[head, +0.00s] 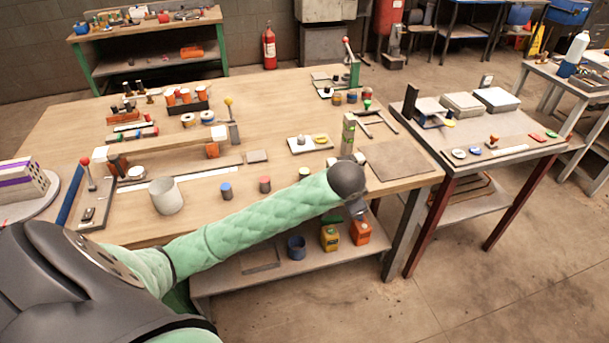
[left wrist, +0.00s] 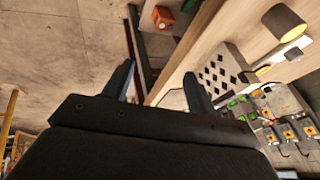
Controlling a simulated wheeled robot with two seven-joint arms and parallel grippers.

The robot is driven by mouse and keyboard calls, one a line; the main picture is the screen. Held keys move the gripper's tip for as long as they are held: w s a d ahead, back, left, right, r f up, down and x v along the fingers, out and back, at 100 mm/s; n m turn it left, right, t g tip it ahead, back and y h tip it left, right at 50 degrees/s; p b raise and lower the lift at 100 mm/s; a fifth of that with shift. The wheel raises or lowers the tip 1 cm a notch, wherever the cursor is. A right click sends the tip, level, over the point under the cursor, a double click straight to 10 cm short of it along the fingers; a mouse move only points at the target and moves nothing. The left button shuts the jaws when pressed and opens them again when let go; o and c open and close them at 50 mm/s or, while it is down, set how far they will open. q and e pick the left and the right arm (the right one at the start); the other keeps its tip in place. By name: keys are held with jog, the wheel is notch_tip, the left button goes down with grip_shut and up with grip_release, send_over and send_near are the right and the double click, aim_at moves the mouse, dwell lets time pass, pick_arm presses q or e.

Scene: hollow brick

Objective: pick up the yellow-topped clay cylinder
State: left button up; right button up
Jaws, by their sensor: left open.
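On the wooden table (head: 265,110) in the head view, a blue-topped cylinder (head: 226,191) and a red-topped cylinder (head: 265,184) stand upright near the front edge. A third small cylinder (head: 305,172) stands just behind my left forearm; its top colour is unclear. My left gripper (head: 357,211) hangs at the table's front right edge, mostly hidden by its wrist. In the left wrist view, its fingers (left wrist: 158,88) are apart with nothing between them.
A grey cup (head: 166,196) stands at the front left of the table. A white plate (head: 310,143) and a flat brown board (head: 398,160) lie beyond my arm. A side table (head: 490,140) stands to the right. Containers (head: 330,237) sit on the lower shelf.

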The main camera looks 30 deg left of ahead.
pick_arm(q)
jog(key=w+a+r, duration=0.4)
jog(key=w+r, duration=0.1)
jog(key=n+g+p, duration=0.1)
jog(key=n+g, duration=0.4)
jog(key=g, duration=0.1)
send_over(304, 171)
jog(key=shift+w+f, duration=0.35)
jog(key=shift+w, duration=0.1)
jog(key=shift+s+a+f+n+h, duration=0.2)
jog(key=shift+a+f+n+h, duration=0.1)
jog(key=shift+f+n+h, duration=0.15)
notch_tip(304, 171, down, 2)
jog(key=shift+f+p, duration=0.1)
jog(key=shift+p, duration=0.35)
jog(key=f, duration=0.1)
jog(key=f+p, duration=0.1)
jog(key=f, duration=0.1)
jog(key=f+p, duration=0.1)
jog(key=shift+s+d+f, duration=0.15)
jog(key=shift+d+f, duration=0.1)
jog(key=shift+f, duration=0.45)
jog(key=c, duration=1.1)
pick_arm(e)
notch_tip(304, 171, down, 22)
jog(key=s+d, duration=0.1)
jog(key=s, duration=0.1)
jog(key=shift+d+f, duration=0.2)
jog(key=shift+f, duration=0.05)
